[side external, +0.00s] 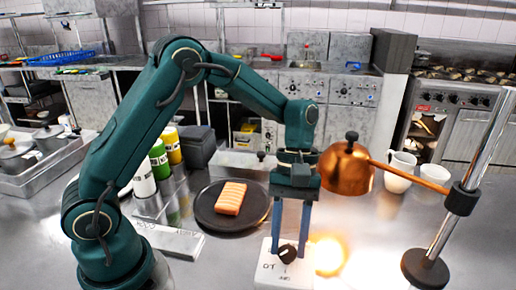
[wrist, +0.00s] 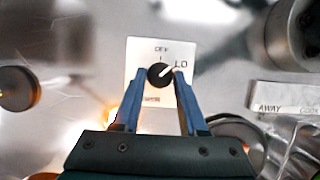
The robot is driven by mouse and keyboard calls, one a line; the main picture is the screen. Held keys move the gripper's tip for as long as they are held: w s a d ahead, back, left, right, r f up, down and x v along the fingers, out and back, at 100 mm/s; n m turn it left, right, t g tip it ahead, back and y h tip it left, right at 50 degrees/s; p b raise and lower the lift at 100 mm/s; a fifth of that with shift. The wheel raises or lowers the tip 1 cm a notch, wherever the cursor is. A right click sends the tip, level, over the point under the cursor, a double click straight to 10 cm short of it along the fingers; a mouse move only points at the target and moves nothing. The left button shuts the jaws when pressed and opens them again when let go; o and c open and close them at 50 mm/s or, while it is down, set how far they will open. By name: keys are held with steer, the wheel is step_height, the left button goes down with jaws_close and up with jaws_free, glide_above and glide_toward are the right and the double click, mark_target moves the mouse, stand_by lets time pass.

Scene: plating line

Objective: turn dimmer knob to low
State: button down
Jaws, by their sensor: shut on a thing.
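The dimmer is a white box (side external: 272,271) with a dark round knob (side external: 287,254), on the steel counter below my gripper. In the wrist view the box face (wrist: 139,49) carries OFF at the top and LO at the upper right; the lower marking is hard to read. The knob (wrist: 159,76) has a white pointer line aimed up and right, towards LO. My gripper (side external: 290,252) points straight down with its blue fingers on either side of the knob, shut on it. The fingers also flank it in the wrist view (wrist: 160,74).
A copper lamp (side external: 346,170) hangs from a stand (side external: 425,270) right of my gripper, with a warm glow on the counter below. A dark plate (side external: 210,218) with a salmon piece (side external: 230,198) lies left.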

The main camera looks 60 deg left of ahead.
steer(key=shift+m+g+y, duration=0.3)
steer(key=shift+m+y, duration=0.1)
steer(key=shift+m, duration=0.9)
steer(key=shift+c, duration=2.2)
jaws_free()
steer(key=shift+d, duration=0.1)
steer(key=shift+v, duration=2.6)
